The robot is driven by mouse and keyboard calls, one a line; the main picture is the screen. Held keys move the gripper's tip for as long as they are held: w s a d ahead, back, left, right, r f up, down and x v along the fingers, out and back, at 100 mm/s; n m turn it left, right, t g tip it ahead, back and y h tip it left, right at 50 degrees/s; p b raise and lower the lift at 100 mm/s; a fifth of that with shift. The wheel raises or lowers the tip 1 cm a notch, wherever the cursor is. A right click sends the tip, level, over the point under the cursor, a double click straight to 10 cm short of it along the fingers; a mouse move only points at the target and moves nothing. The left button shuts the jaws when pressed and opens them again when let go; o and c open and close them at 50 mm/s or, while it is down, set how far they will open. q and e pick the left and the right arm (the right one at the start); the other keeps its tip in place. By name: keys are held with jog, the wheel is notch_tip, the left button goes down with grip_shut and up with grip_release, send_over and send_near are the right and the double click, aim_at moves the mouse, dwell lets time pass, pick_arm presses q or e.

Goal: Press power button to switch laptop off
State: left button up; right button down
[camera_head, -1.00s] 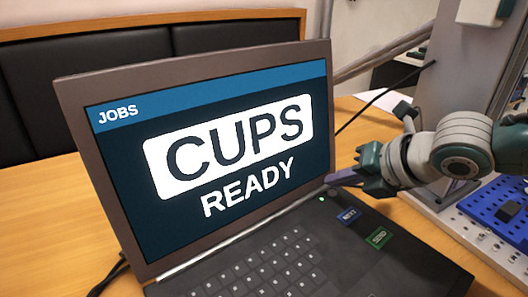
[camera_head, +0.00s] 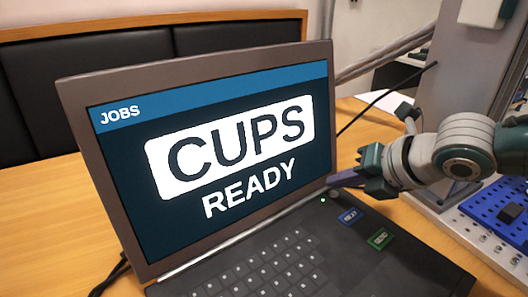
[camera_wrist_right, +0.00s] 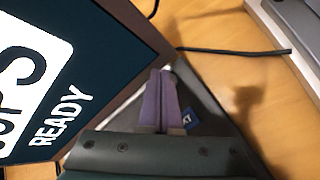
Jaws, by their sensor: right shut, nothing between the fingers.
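The open laptop (camera_head: 120,210) stands on the wooden table, its screen (camera_head: 270,110) lit with "JOBS" and "CUPS READY". The screen also shows in the right wrist view (camera_wrist_right: 85,55). In the right wrist view the closed fingertips (camera_wrist_right: 161,72) are over the deck corner and hide the button. Contact cannot be told.
A blue perforated plate (camera_head: 490,210) is at the right. A black cable (camera_wrist_right: 235,51) runs behind the laptop. Bare table lies left of it.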

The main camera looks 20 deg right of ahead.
pick_arm(q)
jog(key=shift+a, duration=0.1)
dwell(0.3)
jog(key=shift+f, duration=0.1)
pick_arm(e)
jog(key=shift+f, duration=0.2)
pick_arm(q)
jog(key=shift+f+b, duration=0.2)
jog(key=shift+b, duration=0.1)
pick_arm(e)
jog(key=shift+f, duration=0.25)
pick_arm(q)
jog(key=shift+f, duration=0.1)
pick_arm(e)
jog(key=shift+f, duration=0.15)
pick_arm(q)
jog(key=shift+r+p, duration=0.55)
jog(key=shift+r, duration=0.1)
pick_arm(e)
jog(key=shift+r, duration=0.6)
notch_tip(320, 180, up, 6)
jog(key=p, duration=0.6)
jog(key=shift+r, duration=0.1)
pick_arm(q)
notch_tip(320, 180, up, 6)
